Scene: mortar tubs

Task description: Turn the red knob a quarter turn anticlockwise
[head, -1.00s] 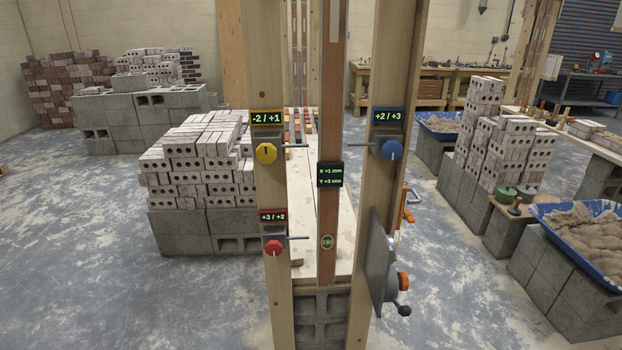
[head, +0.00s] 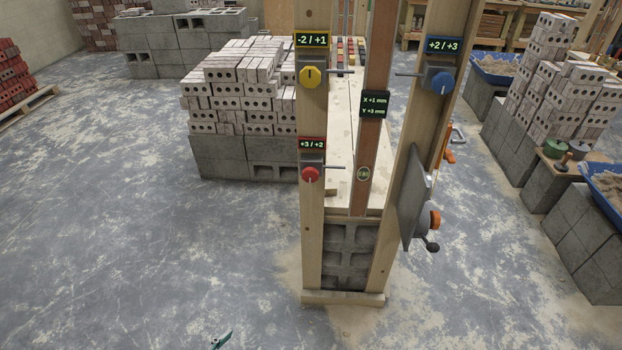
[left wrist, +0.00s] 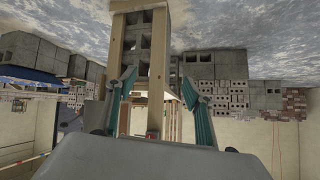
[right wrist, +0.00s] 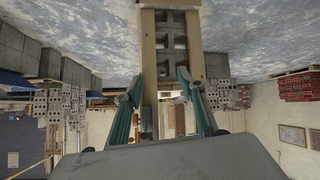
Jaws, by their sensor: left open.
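The red knob (head: 310,174) sits low on the left wooden post in the head view, under a red-framed display (head: 312,144) reading +3 / +2. Its pale mark points roughly up. A thin rod sticks out to its right. A teal fingertip of my left gripper (head: 221,341) shows at the bottom edge, well below and left of the knob, touching nothing. In the left wrist view my left gripper (left wrist: 158,80) is open and empty, facing the posts. In the right wrist view my right gripper (right wrist: 159,78) is open and empty. The right gripper is outside the head view.
A yellow knob (head: 313,77) is above on the same post; a blue knob (head: 442,83) is on the right post. A grey plate (head: 414,197) with an orange-and-black handle juts from the right post. Brick stacks (head: 240,90) stand behind. The floor at left is clear.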

